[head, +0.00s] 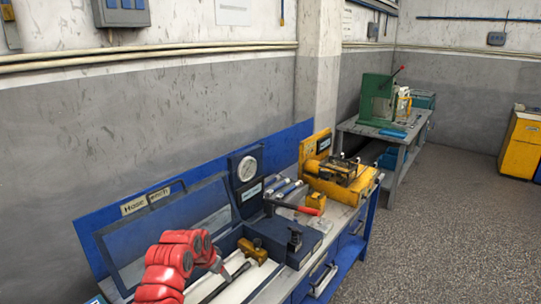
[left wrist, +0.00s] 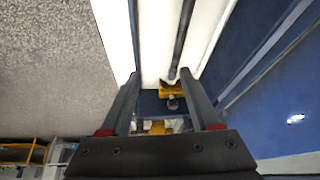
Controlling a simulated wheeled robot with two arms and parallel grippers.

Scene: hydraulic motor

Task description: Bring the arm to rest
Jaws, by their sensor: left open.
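My left arm, with red links, comes in at the bottom left of the head view. Its gripper (head: 219,267) is over the front of the hose bench (head: 290,277). In the left wrist view the two dark fingers (left wrist: 161,74) stand apart with a gap between them, and nothing is gripped. A black hose or rod (left wrist: 182,42) lies on a white tray beyond the fingertips. A yellow fitting (left wrist: 172,89) shows between the fingers in that view; I cannot tell how far below them it is. My right gripper is not in view.
The blue bench carries a pressure gauge (head: 247,169), a red-handled lever (head: 292,207), the yellow fitting (head: 252,250) and a yellow machine (head: 341,178). A green press (head: 378,98) stands farther back.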

